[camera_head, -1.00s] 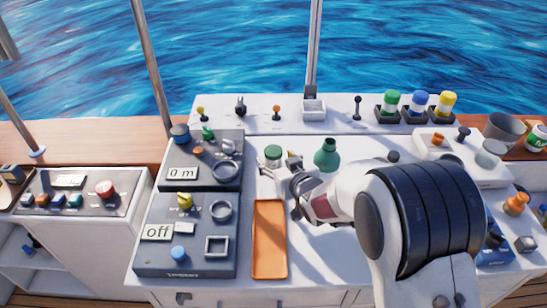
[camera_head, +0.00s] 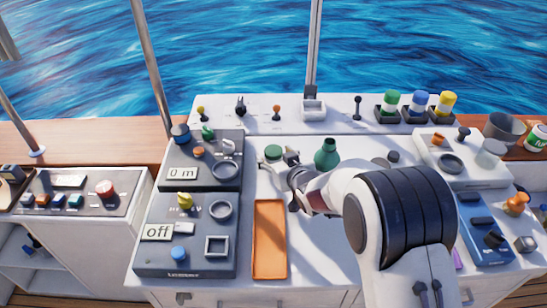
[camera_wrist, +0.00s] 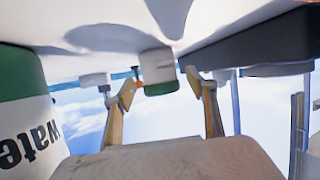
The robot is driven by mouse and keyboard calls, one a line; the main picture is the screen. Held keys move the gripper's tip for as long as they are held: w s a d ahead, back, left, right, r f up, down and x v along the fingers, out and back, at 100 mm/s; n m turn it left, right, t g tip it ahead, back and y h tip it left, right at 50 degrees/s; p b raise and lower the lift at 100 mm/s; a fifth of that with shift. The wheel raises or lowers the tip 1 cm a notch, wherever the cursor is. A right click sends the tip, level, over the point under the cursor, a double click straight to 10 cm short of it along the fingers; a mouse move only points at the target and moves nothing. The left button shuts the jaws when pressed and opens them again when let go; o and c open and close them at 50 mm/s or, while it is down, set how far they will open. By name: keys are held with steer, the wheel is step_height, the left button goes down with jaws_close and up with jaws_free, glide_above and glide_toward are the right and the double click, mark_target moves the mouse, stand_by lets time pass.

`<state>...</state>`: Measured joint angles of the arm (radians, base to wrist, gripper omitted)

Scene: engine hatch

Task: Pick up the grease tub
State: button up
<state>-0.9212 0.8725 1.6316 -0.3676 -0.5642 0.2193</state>
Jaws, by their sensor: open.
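The grease tub (camera_head: 273,152), a small white tub with a green lid, stands on the white console right of the dark upper panel. In the wrist view, where the scene is upside down, the tub (camera_wrist: 157,72) shows between the open fingers. My gripper (camera_head: 284,158) is open and low beside the tub, on its right, and hides part of it in the head view. The wrist view also shows the open fingertips (camera_wrist: 163,84). I cannot tell how deep the tub lies between them.
A green bottle (camera_head: 326,155) stands just right of my gripper; a large green and white container marked "water" (camera_wrist: 25,115) fills the wrist view's left. Dark switch panels (camera_head: 187,230) lie left. An orange tray (camera_head: 269,240) lies in front. Levers (camera_head: 277,112) line the back ledge.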

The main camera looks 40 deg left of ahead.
steer(key=shift+x, duration=0.75)
steer(key=c, duration=1.3)
